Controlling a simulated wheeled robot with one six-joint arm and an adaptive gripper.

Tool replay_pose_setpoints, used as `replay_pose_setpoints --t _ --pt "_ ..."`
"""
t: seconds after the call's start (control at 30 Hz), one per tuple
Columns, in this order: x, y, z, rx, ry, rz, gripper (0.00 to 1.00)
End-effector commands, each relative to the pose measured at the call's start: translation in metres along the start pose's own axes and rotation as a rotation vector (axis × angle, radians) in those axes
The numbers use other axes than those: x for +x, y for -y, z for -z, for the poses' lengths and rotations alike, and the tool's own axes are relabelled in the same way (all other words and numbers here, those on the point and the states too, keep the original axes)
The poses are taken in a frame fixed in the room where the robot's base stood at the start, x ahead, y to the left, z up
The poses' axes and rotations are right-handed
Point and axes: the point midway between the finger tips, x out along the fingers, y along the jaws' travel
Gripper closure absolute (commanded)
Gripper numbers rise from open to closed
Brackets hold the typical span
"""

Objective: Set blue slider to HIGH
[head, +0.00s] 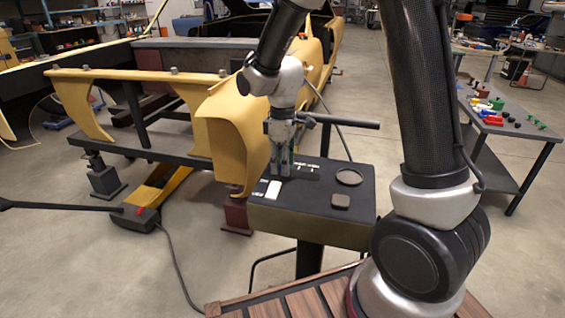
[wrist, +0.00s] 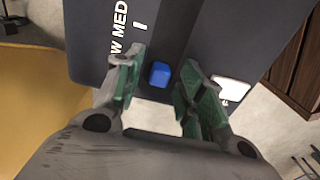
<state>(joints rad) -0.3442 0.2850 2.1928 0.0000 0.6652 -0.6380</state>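The blue slider (wrist: 160,74) shows in the wrist view as a small blue knob at the lower end of a dark band on the control box (wrist: 215,35). It is beside the partly covered label ending in "W", below "MED"; the HIGH label is not in view. My gripper (wrist: 160,80) is open, one finger on each side of the knob, with a visible gap on both sides. In the head view my gripper (head: 280,168) points down over the control box (head: 320,208), and the slider is hidden behind it.
A yellow car body panel (head: 230,130) stands close to the left of the box. A bench with small parts (head: 508,115) is at right.

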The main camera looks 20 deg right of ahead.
Motion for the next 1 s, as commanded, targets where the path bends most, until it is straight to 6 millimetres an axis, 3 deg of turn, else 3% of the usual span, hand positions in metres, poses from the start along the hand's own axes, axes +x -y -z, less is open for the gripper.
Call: replay_pose_setpoints --t 0.27,0.5,0.77,1.0 --pt "0.003 0.0 0.0 0.0 -0.001 -0.001 0.61" --pt "0.003 0.0 0.0 0.0 -0.001 -0.001 1.0" --pt "0.002 -0.001 -0.005 0.002 -0.001 -0.001 1.0" --pt "0.002 -0.001 -0.05 0.004 -0.002 -0.002 1.0"
